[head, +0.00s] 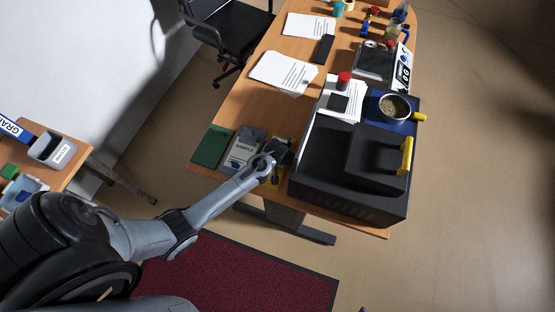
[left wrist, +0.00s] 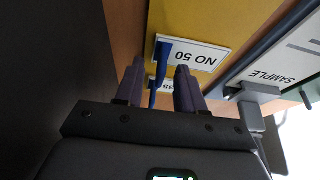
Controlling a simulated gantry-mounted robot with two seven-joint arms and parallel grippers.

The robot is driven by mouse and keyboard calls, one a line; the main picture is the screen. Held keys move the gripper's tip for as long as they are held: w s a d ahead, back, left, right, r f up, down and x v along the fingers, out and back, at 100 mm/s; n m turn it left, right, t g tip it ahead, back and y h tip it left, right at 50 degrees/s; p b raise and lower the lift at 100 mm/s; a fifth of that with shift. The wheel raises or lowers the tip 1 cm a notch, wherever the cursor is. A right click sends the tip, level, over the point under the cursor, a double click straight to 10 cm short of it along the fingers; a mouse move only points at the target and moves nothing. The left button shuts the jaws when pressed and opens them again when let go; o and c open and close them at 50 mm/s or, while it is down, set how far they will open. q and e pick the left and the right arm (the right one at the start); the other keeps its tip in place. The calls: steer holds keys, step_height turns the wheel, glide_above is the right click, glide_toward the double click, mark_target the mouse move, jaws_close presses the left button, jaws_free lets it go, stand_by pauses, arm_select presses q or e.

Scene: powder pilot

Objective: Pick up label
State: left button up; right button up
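A white label (left wrist: 200,57) reading "NO 50", upside down in the left wrist view, lies on a yellow surface (left wrist: 200,18). A second white label (left wrist: 168,87) is partly hidden between my fingers. A narrow blue piece (left wrist: 155,82) shows between the fingers by the labels; I cannot tell if it is touched. My left gripper (left wrist: 160,66) is open, its fingers apart close over the label area. In the head view my left gripper (head: 281,152) is beside the black box, hiding most of the yellow piece (head: 275,180). My right gripper is not in view.
The large black box (head: 350,170) stands close to the right of the left gripper. Papers (head: 283,72) lie farther back on the wooden table (head: 270,110).

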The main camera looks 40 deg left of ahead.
arm_select(q)
steer(key=shift+w+a+f, duration=0.1)
steer(key=shift+w+f, duration=0.05)
steer(key=shift+f, duration=0.35)
steer(key=shift+c, duration=0.4)
jaws_close()
steer(key=shift+r, duration=0.1)
step_height(320, 180, up, 20)
steer(key=p, duration=0.5)
stand_by(0.4)
steer(key=r+p, duration=0.1)
steer(key=p, duration=0.2)
steer(key=shift+r, duration=0.4)
stand_by(0.3)
